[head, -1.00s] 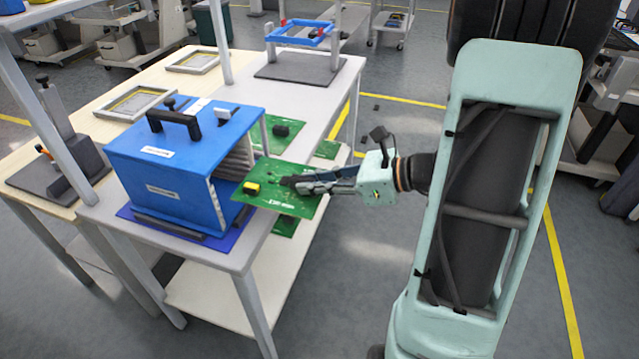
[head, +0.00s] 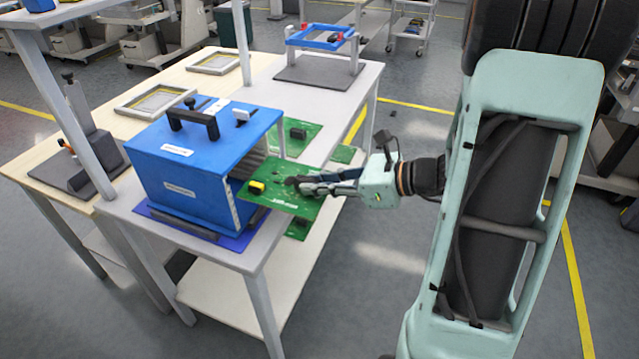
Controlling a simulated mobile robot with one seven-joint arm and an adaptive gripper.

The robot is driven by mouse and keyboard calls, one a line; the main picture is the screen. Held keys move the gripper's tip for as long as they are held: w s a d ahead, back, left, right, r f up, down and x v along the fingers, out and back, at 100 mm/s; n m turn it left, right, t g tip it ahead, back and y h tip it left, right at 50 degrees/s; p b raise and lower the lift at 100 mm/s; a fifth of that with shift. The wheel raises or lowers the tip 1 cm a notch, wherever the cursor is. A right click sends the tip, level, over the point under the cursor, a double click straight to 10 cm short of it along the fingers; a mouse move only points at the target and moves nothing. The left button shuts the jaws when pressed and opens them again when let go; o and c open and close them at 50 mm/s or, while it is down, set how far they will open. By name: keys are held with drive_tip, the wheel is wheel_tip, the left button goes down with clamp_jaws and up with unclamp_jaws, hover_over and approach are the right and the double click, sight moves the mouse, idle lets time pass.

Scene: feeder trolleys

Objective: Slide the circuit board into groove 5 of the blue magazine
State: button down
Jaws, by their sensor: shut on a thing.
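The blue magazine (head: 180,165) stands on the trolley top, its grooved open side facing right towards my gripper. My gripper (head: 306,186) is shut on the right part of a green circuit board (head: 280,201), which carries a yellow component. The board is held roughly flat at the open side, its left edge close to the opening. I cannot tell whether that edge is inside a groove, and the groove numbers are too small to read.
Another green board (head: 297,141) with a black component lies on the trolley behind the held one, and more green shows beside it. A blue frame (head: 320,36) on a grey fixture stands at the back. A trolley post (head: 65,110) rises left of the magazine.

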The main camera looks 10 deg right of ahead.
sight(298, 177)
drive_tip(key=shift+w+a, duration=0.45)
drive_tip(key=shift+a, duration=0.15)
drive_tip(key=shift+w+a, duration=0.1)
drive_tip(key=shift+w+a, duration=0.25)
drive_tip(key=shift+a, duration=0.15)
drive_tip(key=shift+w+a, duration=0.35)
drive_tip(key=shift+a, duration=0.15)
drive_tip(key=shift+w+a, duration=0.4)
drive_tip(key=shift+a, duration=0.05)
drive_tip(key=shift+a, duration=0.15)
idle(0.3)
drive_tip(key=shift+w+a, duration=0.35)
drive_tip(key=shift+a, duration=0.05)
